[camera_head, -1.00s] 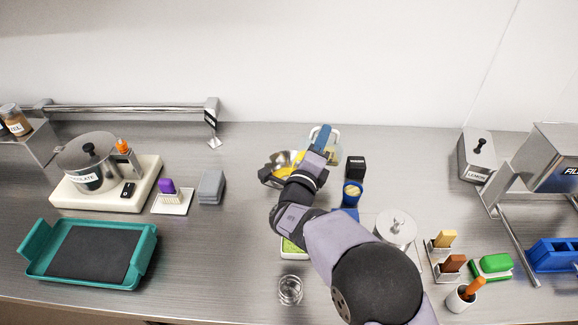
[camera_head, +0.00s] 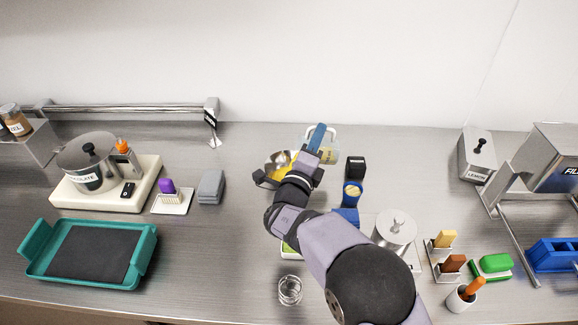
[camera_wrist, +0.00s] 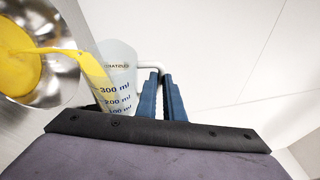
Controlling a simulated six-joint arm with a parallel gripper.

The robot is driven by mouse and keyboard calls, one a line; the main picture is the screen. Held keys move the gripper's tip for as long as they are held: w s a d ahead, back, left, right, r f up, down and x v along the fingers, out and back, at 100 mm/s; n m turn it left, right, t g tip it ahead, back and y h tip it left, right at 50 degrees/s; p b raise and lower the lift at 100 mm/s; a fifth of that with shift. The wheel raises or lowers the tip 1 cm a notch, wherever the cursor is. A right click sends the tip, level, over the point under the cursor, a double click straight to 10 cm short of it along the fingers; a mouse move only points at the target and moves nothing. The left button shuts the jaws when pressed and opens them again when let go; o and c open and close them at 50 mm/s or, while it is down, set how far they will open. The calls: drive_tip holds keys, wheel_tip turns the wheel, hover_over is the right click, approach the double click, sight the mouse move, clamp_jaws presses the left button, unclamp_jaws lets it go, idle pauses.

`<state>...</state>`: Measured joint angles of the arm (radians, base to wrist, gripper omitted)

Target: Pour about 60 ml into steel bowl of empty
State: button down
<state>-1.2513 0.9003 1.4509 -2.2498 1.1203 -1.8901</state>
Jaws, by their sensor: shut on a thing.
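A clear measuring jug (camera_wrist: 118,72) with blue ml marks is tilted over the steel bowl (camera_wrist: 66,72) in the wrist view. Yellow liquid (camera_wrist: 92,72) runs along the jug's lower side toward the bowl, and yellow (camera_wrist: 18,52) shows inside the bowl. My gripper (camera_wrist: 161,80) is shut on the jug's pale handle. In the head view, the jug (camera_head: 331,153) is at my gripper (camera_head: 319,134), and the bowl (camera_head: 271,161) is to the left, partly hidden by my wrist. I cannot read the liquid level exactly.
A lidded steel pot (camera_head: 395,232) stands front right, and a small glass (camera_head: 290,290) in front. A grey block (camera_head: 211,187) is left; counter between it and the bowl is clear.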

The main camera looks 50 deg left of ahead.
sight(339, 151)
drive_tip(key=shift+s+a+r, duration=0.1)
drive_tip(key=shift+s+a, duration=0.05)
drive_tip(key=shift+s, duration=0.05)
drive_tip(key=w+d+m, duration=0.1)
drive_tip(key=w, duration=0.1)
drive_tip(key=w+d+f+m+g+h+b, duration=0.1)
drive_tip(key=w+d+m, duration=0.1)
drive_tip(key=shift+d+f+m, duration=0.15)
drive_tip(key=shift+f+m, duration=0.05)
drive_tip(key=shift+m, duration=0.1)
drive_tip(key=shift+d+r+g, duration=0.1)
drive_tip(key=shift+g, duration=0.2)
drive_tip(key=shift+w+f+m+b, duration=0.2)
drive_tip(key=shift+f+m+b, duration=0.1)
drive_tip(key=shift+b, duration=0.05)
drive_tip(key=shift+w+d+m+g, duration=0.25)
drive_tip(key=shift+m+g, duration=0.15)
drive_tip(key=shift+m, duration=0.1)
drive_tip(key=shift+w+b, duration=0.1)
drive_tip(key=shift+b, duration=0.2)
idle(0.9)
